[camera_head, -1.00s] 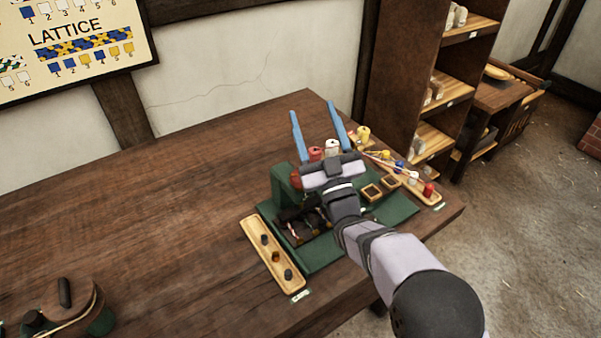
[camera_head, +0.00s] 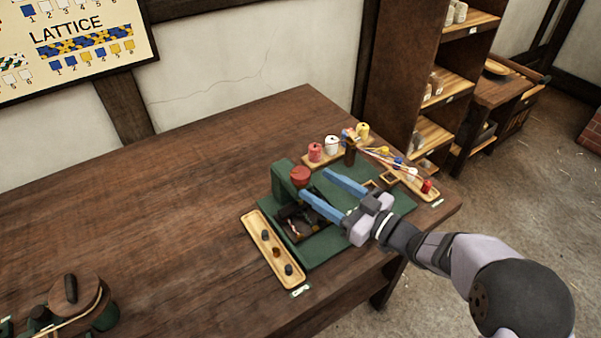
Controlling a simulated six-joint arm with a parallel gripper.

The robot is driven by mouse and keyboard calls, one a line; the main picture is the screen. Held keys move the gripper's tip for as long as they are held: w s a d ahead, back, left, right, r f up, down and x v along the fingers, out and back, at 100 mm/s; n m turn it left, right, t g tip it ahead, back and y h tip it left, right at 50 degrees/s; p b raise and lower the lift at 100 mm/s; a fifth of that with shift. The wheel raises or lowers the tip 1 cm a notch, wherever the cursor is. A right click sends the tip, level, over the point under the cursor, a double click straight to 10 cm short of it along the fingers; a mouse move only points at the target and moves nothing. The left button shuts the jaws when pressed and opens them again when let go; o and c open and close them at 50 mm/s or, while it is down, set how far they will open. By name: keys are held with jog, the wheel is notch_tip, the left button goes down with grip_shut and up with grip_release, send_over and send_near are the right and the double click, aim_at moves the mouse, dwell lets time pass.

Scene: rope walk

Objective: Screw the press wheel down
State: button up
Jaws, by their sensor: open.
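The press wheel (camera_head: 301,174) is the small red round top on the green press (camera_head: 284,182). The press stands upright on a green base (camera_head: 325,252) on the table. My gripper (camera_head: 315,183) has two long blue fingers, spread apart and empty. Its fingertips point left toward the press, close to the wheel's right and front side. I cannot tell whether a fingertip touches the press. The fingers partly cover the dark bed of the press below the wheel.
A wooden tray (camera_head: 285,279) with several small dark and orange pieces lies left of the base. Red, white and yellow spools (camera_head: 331,145) stand behind. A right-hand tray (camera_head: 408,190) holds colored bobbins with threads. The table's left middle is clear.

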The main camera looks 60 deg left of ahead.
aim_at(308, 179)
jog(key=shift+p+x, duration=0.8)
jog(key=shift+x, duration=2.65)
jog(key=c, duration=1.1)
